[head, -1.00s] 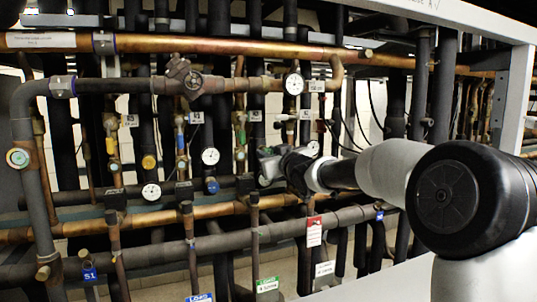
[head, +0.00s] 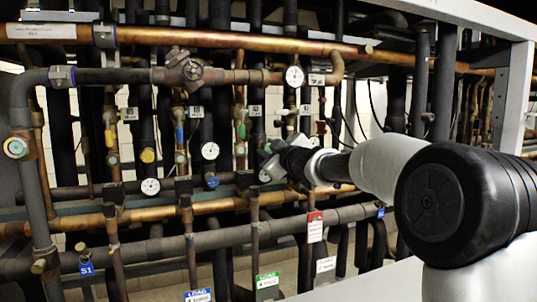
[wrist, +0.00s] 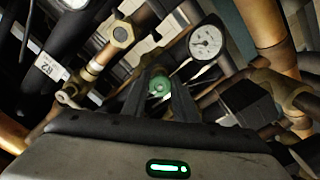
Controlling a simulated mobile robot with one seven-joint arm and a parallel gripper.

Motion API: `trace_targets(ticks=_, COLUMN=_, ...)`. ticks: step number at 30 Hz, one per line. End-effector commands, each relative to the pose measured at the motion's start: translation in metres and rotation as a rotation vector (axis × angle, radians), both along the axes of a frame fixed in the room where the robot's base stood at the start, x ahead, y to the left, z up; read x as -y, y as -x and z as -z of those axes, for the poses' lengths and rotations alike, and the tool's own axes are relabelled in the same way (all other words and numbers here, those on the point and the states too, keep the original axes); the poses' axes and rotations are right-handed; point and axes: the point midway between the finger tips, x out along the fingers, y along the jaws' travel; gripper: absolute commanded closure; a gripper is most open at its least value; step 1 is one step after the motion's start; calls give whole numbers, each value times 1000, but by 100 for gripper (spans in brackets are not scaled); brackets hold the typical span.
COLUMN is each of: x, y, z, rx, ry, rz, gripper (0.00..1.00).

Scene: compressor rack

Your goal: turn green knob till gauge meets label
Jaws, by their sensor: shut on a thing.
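The green knob (wrist: 160,86) sits between the two fingers of my gripper (wrist: 160,95) in the wrist view, and the fingers are shut on it. A round white gauge (wrist: 205,42) with a thin needle is just beyond and right of the knob. The exact needle reading is too small to tell. In the head view, my gripper (head: 268,157) is at the pipes right of centre, and the knob is hidden there. A white dial (head: 264,175) shows partly just below the gripper. I cannot tell which label belongs to the gauge.
Copper and dark pipes crowd around the gripper. Other gauges (head: 294,76), a red tag (head: 315,226) and a green label (head: 267,281) are nearby. A white frame post (head: 515,95) stands at the right.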

Motion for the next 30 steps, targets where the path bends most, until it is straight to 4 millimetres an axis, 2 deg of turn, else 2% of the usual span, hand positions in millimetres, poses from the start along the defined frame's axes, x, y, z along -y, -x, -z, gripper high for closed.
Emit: trace_targets(ticks=30, x=0, y=0, z=3, rx=374, ry=893, rz=0, gripper=96)
